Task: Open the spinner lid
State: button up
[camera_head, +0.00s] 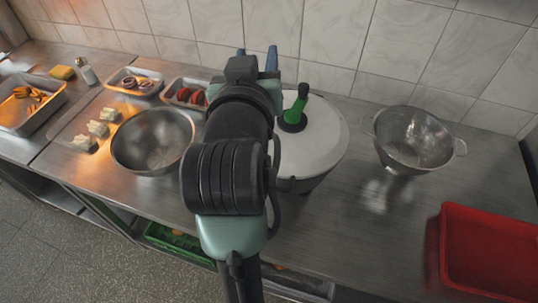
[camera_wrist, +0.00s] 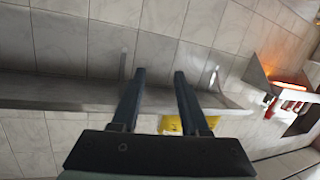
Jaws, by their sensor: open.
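The spinner is a large round pot with a pale grey-white lid (camera_head: 325,135) on top, standing near the middle of the counter in the head view. A green crank handle with a dark knob (camera_head: 299,106) stands on the lid. The lid lies flat and closed on the pot. My arm hides the lid's left part. My gripper (camera_head: 257,52) appears beyond the arm, left of the handle and towards the wall. In the wrist view my gripper (camera_wrist: 159,74) is open and empty, its two fingers apart. The spinner cannot be made out in the wrist view.
A steel bowl (camera_head: 153,142) stands left of my arm, a colander (camera_head: 413,140) right of the spinner, and a red crate (camera_head: 488,258) at the front right. Food trays line the back left. Bare counter lies between spinner and crate. The wrist view shows tiled wall and a yellow object (camera_wrist: 188,124).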

jog(key=s+a+f+n+g+h+p, duration=0.2)
jog(key=a+f+g+p, duration=0.15)
jog(key=f, duration=0.55)
jog(key=n+h, duration=0.7)
jog(key=n, duration=0.1)
send_near(269, 185)
jog(key=shift+g, duration=0.45)
jog(key=p+x, duration=0.4)
jog(key=x, duration=0.6)
jog(key=shift+w+a, duration=0.1)
jog(key=shift+w, duration=0.1)
grip_shut()
